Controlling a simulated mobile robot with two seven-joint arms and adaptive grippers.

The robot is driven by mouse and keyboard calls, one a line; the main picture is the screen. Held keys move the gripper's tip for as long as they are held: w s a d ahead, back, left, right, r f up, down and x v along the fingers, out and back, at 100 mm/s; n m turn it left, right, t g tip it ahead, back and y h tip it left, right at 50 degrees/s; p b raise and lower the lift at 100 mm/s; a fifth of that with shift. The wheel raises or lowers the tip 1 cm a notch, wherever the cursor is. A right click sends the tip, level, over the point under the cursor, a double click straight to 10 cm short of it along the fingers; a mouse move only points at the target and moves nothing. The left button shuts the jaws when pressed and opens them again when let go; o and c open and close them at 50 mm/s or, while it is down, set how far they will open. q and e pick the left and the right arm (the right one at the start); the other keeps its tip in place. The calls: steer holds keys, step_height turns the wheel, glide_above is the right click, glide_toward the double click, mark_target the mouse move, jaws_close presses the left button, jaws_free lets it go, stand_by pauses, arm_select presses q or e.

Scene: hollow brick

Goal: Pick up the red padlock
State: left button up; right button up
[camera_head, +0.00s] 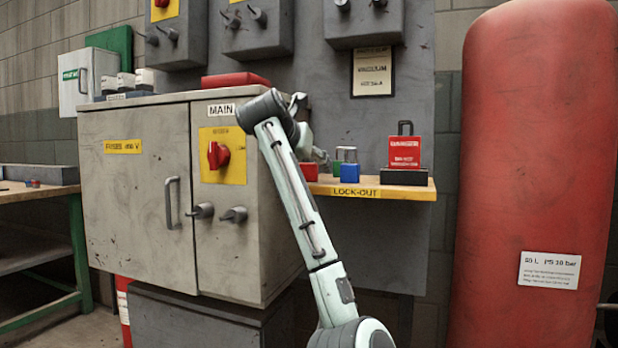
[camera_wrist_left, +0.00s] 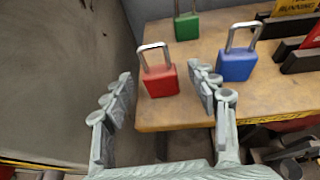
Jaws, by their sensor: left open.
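The red padlock (camera_wrist_left: 160,81) stands upright on the wooden shelf (camera_wrist_left: 200,107) with its silver shackle on top. In the left wrist view it appears in the gap between the fingers of my open left gripper (camera_wrist_left: 163,75); contact cannot be judged. In the head view my left gripper (camera_head: 319,157) is at the shelf's left end, and the red padlock (camera_head: 311,172) is partly hidden behind my arm. My right gripper is in neither view.
A blue padlock (camera_wrist_left: 238,66) stands to the right and a green padlock (camera_wrist_left: 187,27) behind. A red lock-out sign (camera_head: 405,151) in a dark base stands farther right on the shelf. The grey cabinet (camera_head: 136,200) rises close on the left.

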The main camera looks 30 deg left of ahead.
arm_select(q)
steer(key=shift+x, duration=1.05)
steer(key=shift+c, duration=0.2)
steer(key=c, duration=1.2)
steer(key=shift+c, duration=0.3)
steer(key=shift+r, duration=0.15)
